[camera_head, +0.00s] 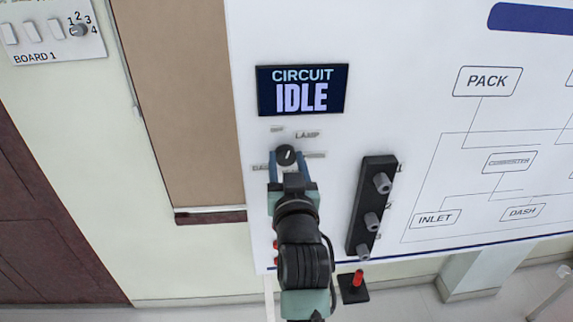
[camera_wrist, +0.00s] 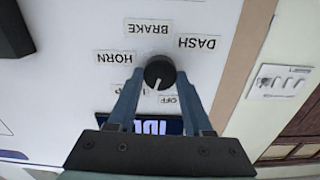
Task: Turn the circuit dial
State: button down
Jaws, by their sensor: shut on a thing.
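The circuit dial (camera_head: 286,154) is a round black knob with a white pointer line, set on the white panel below the display. In the wrist view the dial (camera_wrist: 158,70) shows upside-down labels around it: DASH, BRAKE, HORN, OFF and a partly hidden one. The pointer lies between OFF and the partly hidden label, which the head view shows as LAMP. My gripper (camera_head: 287,160) is shut on the dial, with one blue finger on each side of it. The display (camera_head: 303,90) reads CIRCUIT IDLE. My fingers and wrist cover some lower labels in the head view.
A black strip with several grey knobs (camera_head: 372,208) is right of my arm. A red lever on a black base (camera_head: 355,286) is at the panel's lower edge. Diagrams fill the panel's right side.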

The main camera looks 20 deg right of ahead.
jog(key=m+b, duration=0.1)
jog(key=m, duration=0.4)
jog(key=shift+f, duration=0.1)
dwell(0.4)
jog(key=shift+c, duration=1.5)
grip_release()
jog(key=shift+s+a+f+b, duration=0.15)
jog(key=shift+s+b, duration=0.25)
jog(key=shift+s, duration=0.2)
jog(key=b+v, duration=0.4)
jog(key=v, duration=0.7)
jog(key=shift+s+r, duration=0.25)
jog(key=shift+s, duration=0.1)
jog(key=shift+a, duration=0.1)
